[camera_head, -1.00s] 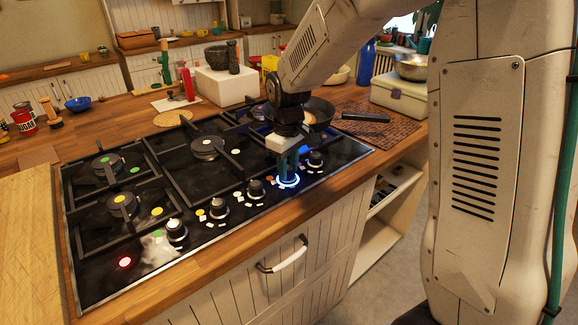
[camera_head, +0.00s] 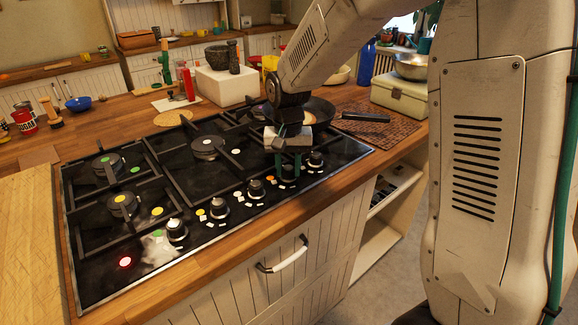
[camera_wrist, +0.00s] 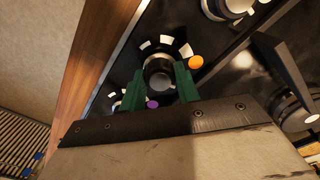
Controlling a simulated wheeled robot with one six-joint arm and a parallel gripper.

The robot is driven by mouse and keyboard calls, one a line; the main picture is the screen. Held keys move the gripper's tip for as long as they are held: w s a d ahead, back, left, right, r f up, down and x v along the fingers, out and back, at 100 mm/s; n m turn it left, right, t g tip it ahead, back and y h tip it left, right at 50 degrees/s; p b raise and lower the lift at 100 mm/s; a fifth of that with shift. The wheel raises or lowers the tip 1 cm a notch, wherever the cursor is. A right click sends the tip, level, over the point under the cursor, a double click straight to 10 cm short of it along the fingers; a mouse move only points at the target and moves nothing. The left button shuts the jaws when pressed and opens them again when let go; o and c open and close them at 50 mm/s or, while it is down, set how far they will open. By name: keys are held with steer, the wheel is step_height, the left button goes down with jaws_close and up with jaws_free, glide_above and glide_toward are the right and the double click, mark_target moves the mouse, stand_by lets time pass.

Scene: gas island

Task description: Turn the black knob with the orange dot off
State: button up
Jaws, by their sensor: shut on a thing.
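The black knob with the orange dot (camera_wrist: 159,78) sits between the green fingers of my gripper (camera_wrist: 160,87) in the wrist view. Its orange dot (camera_wrist: 196,62) lies beside it on the hob, with white marks around the knob. In the head view the orange dot (camera_head: 270,179) is just left of the gripped knob. My gripper (camera_head: 289,172) points down at the hob's front row and is shut on this knob, whose body is mostly hidden by the fingers. No blue ring glows around it.
More knobs stand in the row, one close on the right (camera_head: 316,160) and one on the left (camera_head: 255,188). A pan (camera_head: 318,108) sits at the hob's back right.

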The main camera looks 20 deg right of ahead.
steer(key=shift+w+r+m, duration=0.1)
steer(key=shift+w+m, duration=0.05)
steer(key=shift+m, duration=0.95)
steer(key=o, duration=1)
step_height(320, 180, up, 8)
steer(key=shift+f, duration=0.15)
